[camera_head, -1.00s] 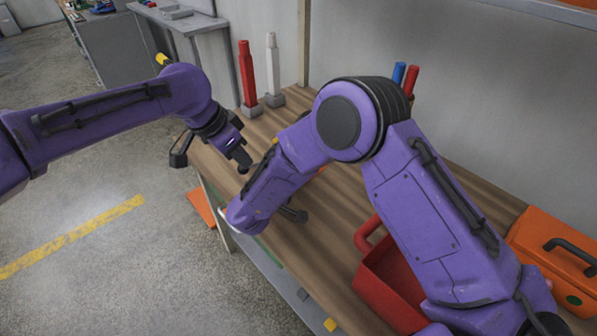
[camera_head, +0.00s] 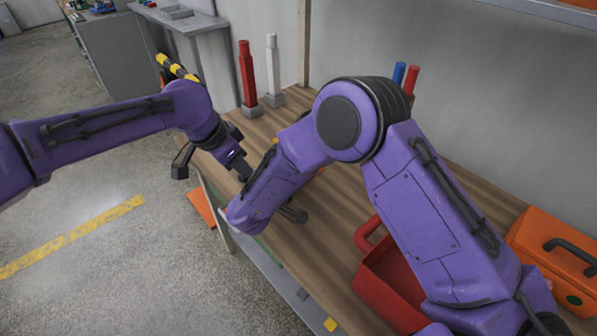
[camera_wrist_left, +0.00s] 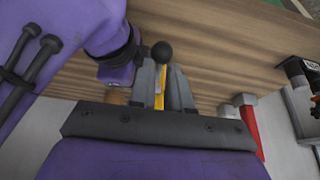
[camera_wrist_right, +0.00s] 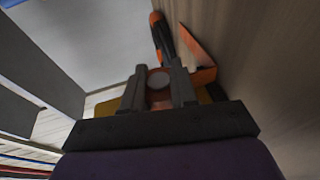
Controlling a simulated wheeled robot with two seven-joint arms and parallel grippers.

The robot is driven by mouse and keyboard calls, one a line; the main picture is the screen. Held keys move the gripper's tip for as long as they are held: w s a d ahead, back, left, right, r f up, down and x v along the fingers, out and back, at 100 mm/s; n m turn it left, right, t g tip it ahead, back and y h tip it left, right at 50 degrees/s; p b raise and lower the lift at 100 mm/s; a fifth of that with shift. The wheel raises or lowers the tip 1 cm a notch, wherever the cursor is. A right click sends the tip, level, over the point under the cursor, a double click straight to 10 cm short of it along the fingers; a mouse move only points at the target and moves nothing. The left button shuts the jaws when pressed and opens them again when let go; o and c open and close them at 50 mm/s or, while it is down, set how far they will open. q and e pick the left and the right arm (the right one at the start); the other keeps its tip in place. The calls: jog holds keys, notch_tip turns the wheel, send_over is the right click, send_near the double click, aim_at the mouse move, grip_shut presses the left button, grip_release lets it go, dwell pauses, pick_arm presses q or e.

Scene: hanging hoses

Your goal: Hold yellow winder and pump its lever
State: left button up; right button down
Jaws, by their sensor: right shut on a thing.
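In the right wrist view my right gripper (camera_wrist_right: 158,85) is shut on the yellow winder (camera_wrist_right: 112,106), mostly hidden behind the fingers; a brownish part with a round end shows between them. In the left wrist view a narrow yellow lever (camera_wrist_left: 159,98) with a black ball knob (camera_wrist_left: 161,52) stands between the fingers of my left gripper (camera_wrist_left: 163,82). I cannot tell whether they press on it. In the head view my left gripper (camera_head: 241,168) points down over the bench's far left edge. My right forearm hides the winder and right gripper there.
A red post (camera_head: 247,75) and a white post (camera_head: 272,65) stand behind on the wooden bench (camera_head: 325,235). A red bin (camera_head: 390,280) and an orange toolbox (camera_head: 555,250) are at the right. An orange-and-black tool (camera_wrist_right: 162,38) lies near the winder.

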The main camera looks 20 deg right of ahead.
pick_arm(q)
jog(key=shift+f, duration=0.85)
jog(key=shift+d+r, duration=0.1)
jog(key=shift+r, duration=2.4)
jog(key=r, duration=0.1)
jog(key=d+r, duration=0.1)
jog(key=r, duration=0.1)
jog(key=shift+w+d+r, duration=0.15)
jog(key=shift+w, duration=0.1)
jog(key=shift+s+a+f, duration=0.1)
jog(key=shift+a+f, duration=0.15)
jog(key=shift+f, duration=0.7)
jog(key=shift+s+a+f, duration=0.1)
jog(key=shift+a+f, duration=0.15)
jog(key=shift+f, duration=0.85)
